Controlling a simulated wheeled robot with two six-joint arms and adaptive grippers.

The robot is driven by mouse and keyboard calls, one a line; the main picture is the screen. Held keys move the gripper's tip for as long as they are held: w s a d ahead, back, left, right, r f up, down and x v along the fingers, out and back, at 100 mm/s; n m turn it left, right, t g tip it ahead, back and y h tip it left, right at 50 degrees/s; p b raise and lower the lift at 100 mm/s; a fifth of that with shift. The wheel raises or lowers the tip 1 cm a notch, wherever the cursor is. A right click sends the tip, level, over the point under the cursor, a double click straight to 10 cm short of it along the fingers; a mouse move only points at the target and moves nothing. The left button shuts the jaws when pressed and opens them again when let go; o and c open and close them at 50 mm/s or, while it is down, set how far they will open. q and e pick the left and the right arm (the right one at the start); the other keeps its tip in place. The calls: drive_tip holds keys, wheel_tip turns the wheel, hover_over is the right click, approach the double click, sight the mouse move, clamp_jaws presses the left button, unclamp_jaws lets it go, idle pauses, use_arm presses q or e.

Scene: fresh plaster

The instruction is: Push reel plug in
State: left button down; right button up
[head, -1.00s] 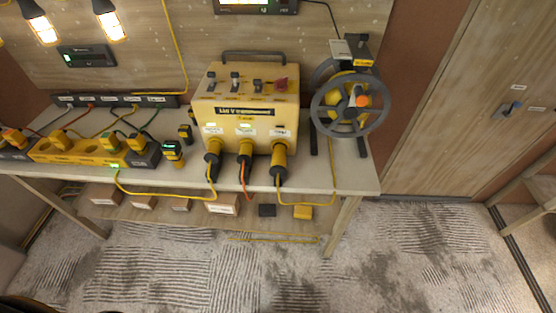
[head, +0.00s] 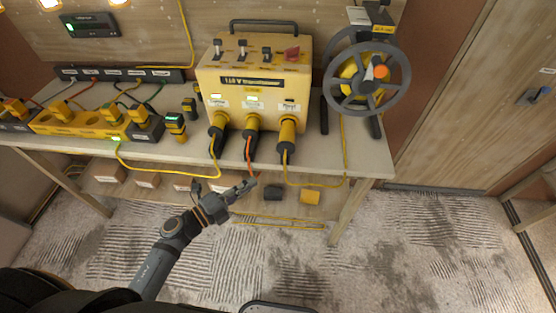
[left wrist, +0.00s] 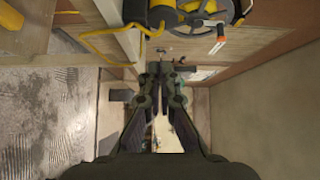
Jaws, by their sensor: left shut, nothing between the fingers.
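The yellow power box (head: 253,82) stands on the bench with three thick yellow-and-black plugs along its lower front. The right-hand plug (head: 288,133) has a yellow cable (head: 343,150) that runs under the bench edge and up towards the cable reel (head: 366,78). More of this plug's yellow body shows than on the other two. The lamp above it looks dark, while the other two look lit. My left gripper (head: 250,184) is shut and empty, below and left of that plug, in front of the lower shelf. It also shows in the left wrist view (left wrist: 161,72). My right gripper is not seen.
The reel (left wrist: 200,10) with its orange-tipped crank is right of the box. A yellow power strip (head: 80,123) with several plugs lies at the left. Small boxes sit on the shelf below. The floor (head: 410,250) in front is clear.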

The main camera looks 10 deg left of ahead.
use_arm(q)
drive_tip(key=p, duration=0.3)
approach(288, 149)
drive_tip(key=shift+m, duration=0.3)
drive_tip(key=x, duration=0.5)
drive_tip(key=shift+s+d, duration=0.25)
drive_tip(key=shift+d, duration=0.05)
drive_tip(key=shift+w+a+f, duration=0.1)
drive_tip(key=shift+w, duration=0.5)
